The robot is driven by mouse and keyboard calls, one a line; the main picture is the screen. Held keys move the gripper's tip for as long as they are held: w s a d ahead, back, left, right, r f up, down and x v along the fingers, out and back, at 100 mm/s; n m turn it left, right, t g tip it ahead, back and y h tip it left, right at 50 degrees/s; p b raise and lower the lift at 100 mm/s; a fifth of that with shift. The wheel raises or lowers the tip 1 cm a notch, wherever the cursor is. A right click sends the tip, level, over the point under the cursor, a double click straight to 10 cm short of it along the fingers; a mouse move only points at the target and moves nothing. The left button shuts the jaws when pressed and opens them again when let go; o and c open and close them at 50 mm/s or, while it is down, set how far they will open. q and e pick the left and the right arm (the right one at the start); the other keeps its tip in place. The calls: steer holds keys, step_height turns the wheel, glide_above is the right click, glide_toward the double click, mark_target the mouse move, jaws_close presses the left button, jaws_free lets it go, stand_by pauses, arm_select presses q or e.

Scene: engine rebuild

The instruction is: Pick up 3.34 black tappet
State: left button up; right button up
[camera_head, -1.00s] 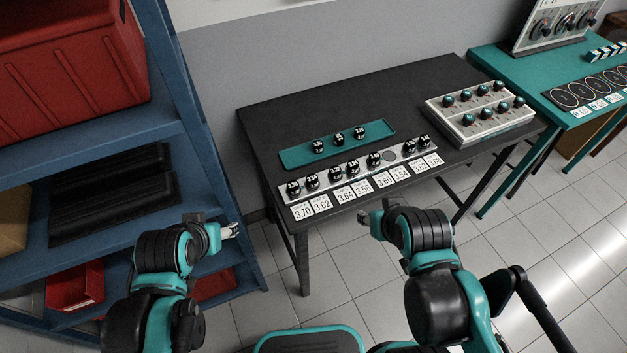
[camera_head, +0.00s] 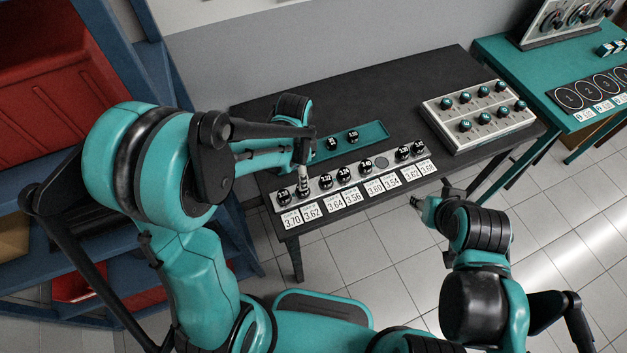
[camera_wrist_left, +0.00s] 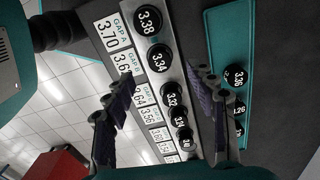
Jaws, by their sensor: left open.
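The black tappet marked 3.34 (camera_wrist_left: 159,58) stands in the grey strip, beside the 3.38 tappet (camera_wrist_left: 148,20), in the left wrist view. My left gripper (camera_wrist_left: 163,93) is open and empty, with its two fingers apart on either side of the strip. The 3.34 tappet lies toward the fingertips' far side, apart from both fingers. In the head view my left gripper (camera_head: 303,188) is low over the left part of the strip and largely covers the 3.34 tappet. My right gripper (camera_head: 424,206) is in front of the table; its finger opening is unclear.
Other tappets, such as 3.32 (camera_wrist_left: 173,94), stand close along the strip. White number cards (camera_head: 345,202) lie in front. A teal tray (camera_head: 378,130) with tappets lies behind the strip. A grey box with knobs (camera_head: 477,137) stands at the table's right.

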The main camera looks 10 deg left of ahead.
arm_select(q)
steer(key=f, duration=0.2)
steer(key=f+b, duration=0.1)
steer(key=f, duration=0.2)
steer(key=f+b, duration=0.1)
steer(key=f, duration=0.1)
steer(key=shift+w+d+f, duration=0.1)
steer(key=shift+d+f, duration=0.25)
steer(key=c, duration=1.3)
